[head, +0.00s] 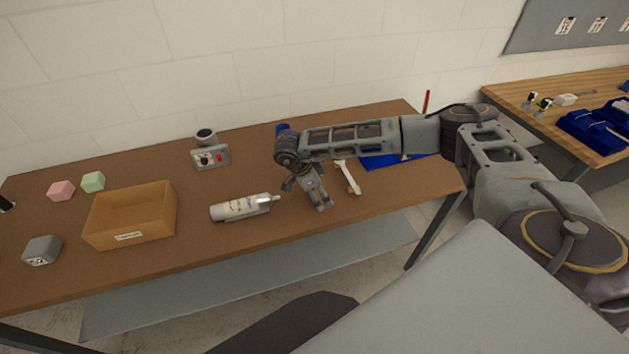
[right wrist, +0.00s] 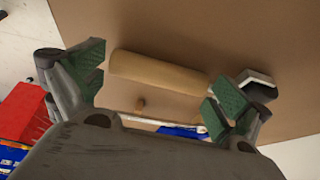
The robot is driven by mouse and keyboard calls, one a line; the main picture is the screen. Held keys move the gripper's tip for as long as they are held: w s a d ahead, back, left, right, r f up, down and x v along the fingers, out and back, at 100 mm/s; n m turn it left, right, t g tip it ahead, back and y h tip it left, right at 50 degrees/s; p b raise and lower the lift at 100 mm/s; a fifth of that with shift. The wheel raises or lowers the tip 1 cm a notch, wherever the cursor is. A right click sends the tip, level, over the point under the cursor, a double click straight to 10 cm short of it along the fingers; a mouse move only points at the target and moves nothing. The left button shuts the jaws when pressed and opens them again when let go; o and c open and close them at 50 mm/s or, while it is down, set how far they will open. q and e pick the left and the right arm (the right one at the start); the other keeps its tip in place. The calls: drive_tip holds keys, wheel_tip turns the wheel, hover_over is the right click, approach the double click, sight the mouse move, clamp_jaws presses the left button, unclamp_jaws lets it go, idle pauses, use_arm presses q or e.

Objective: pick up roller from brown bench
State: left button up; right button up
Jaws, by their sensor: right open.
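The roller (right wrist: 158,73), a tan cylinder, lies on the brown bench (head: 262,160) in the right wrist view. In the head view I cannot make it out; my right gripper seems to hide it. My right gripper (head: 322,206) points down low over the bench's right half. In the right wrist view the gripper (right wrist: 156,88) is open, with green-padded fingers apart on either side of the roller. Nothing is held. I cannot tell whether the fingers touch the roller. My left gripper is not in view.
A white bottle (head: 238,208) lies left of my right gripper, and a pale tool (head: 348,176) lies to its right. A blue mat (head: 378,161) is behind. A cardboard box (head: 130,220), foam blocks and small devices occupy the bench's left half.

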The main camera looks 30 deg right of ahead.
idle(0.3)
drive_tip(key=c, duration=0.8)
drive_tip(key=shift+r, duration=0.1)
drive_tip(key=shift+r+b, duration=0.85)
drive_tip(key=shift+r, duration=4.1)
